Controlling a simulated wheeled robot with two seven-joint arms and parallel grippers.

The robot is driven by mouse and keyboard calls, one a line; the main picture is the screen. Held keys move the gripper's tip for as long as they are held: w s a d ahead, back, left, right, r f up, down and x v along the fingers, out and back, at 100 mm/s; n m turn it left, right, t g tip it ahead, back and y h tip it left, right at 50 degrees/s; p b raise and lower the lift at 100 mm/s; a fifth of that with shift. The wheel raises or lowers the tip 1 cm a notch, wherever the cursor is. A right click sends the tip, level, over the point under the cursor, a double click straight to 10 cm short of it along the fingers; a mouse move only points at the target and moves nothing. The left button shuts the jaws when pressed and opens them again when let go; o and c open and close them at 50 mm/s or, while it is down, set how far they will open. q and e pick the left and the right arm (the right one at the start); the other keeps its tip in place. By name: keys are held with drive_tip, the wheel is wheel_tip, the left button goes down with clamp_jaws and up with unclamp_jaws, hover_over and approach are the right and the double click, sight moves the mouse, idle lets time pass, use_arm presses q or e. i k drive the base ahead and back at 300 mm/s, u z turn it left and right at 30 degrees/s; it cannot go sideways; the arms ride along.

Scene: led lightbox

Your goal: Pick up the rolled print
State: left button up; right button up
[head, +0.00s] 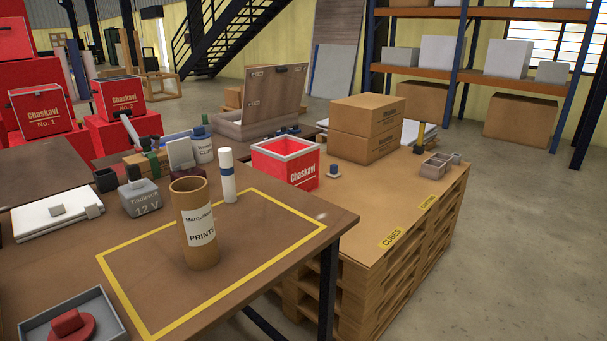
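The rolled print (227,172) is a slim white roll with a blue band around its middle. It stands upright on the brown table (290,243), behind and to the right of a brown cardboard tube (203,252) labelled "PRINTS". The roll and the tube appear apart. The tube stands upright with its open end up, inside a yellow tape rectangle (222,294) on the table. Neither of my grippers shows in the head view.
A grey battery-like block (141,200) and white flat sheets (45,222) lie left of the tube. A grey tray (35,328) holds a red object at the front left. A red box (270,166) and cartons stand on pallets to the right. The table's right front is clear.

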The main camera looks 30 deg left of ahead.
sight(226, 168)
drive_tip(key=z, duration=0.1)
drive_tip(key=i, duration=1.15)
drive_tip(key=u, duration=1.75)
